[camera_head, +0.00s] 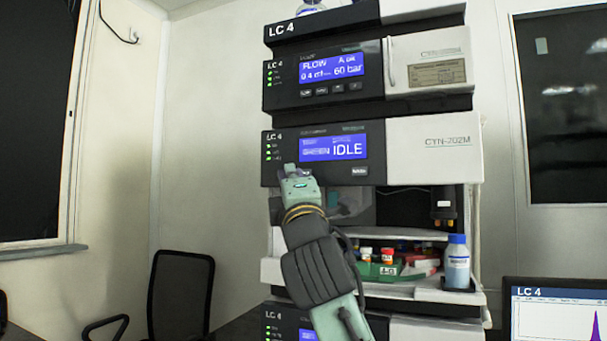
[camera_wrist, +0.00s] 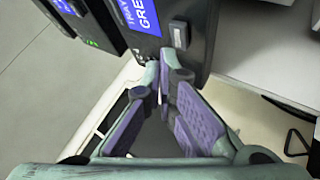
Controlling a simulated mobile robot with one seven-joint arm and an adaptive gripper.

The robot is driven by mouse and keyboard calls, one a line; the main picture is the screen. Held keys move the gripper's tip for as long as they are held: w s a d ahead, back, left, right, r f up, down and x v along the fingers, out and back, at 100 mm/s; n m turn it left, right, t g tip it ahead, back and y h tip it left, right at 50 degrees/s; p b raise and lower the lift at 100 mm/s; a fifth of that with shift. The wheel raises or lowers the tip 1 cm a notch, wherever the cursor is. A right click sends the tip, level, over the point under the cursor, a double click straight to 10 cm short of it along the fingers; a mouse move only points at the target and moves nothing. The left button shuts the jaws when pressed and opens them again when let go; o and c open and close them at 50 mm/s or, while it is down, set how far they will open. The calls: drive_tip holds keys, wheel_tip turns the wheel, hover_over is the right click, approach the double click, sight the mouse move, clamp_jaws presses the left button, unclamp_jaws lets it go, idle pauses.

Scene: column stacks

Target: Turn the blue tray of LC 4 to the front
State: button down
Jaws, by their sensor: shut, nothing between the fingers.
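The LC 4 sampler module (camera_head: 420,150) has a blue display (camera_head: 334,147) reading GREEN and IDLE. The display's edge also shows in the wrist view (camera_wrist: 140,14), with a small grey button (camera_wrist: 178,31) beside it. In the open bay below, a green tray (camera_head: 367,271) with a white label and several vials faces the front. I cannot make out a blue tray. My gripper (camera_head: 291,169) is in front of the module's left panel, below the display's left end. In the wrist view my gripper (camera_wrist: 161,72) is shut and empty, tips close to the panel; I cannot tell whether they touch.
A blue-capped bottle (camera_head: 457,264) stands at the bay's right front. Another LC 4 module (camera_head: 428,65) sits above. A monitor (camera_head: 555,310) is at lower right and a black chair (camera_head: 180,293) at lower left. The wall side left of the stack is free.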

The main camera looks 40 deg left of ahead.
drive_tip(key=shift+w, duration=0.1)
idle(0.7)
drive_tip(key=shift+w+a, duration=0.1)
drive_tip(key=shift+w, duration=0.25)
drive_tip(key=shift+w+a+p, duration=0.1)
drive_tip(key=shift+w+p, duration=0.3)
drive_tip(key=shift+p, duration=0.15)
idle(0.5)
idle(0.3)
drive_tip(key=shift+s+d, duration=0.2)
drive_tip(key=shift+s, duration=0.6)
drive_tip(key=shift+s+d+b, duration=0.2)
drive_tip(key=shift+s+b, duration=0.05)
drive_tip(key=shift+s, duration=0.55)
drive_tip(key=shift+s+d+b, duration=0.2)
drive_tip(key=shift+s, duration=0.65)
drive_tip(key=shift+s+d+b, duration=0.2)
drive_tip(key=shift+s+b, duration=0.05)
drive_tip(key=shift+s, duration=0.55)
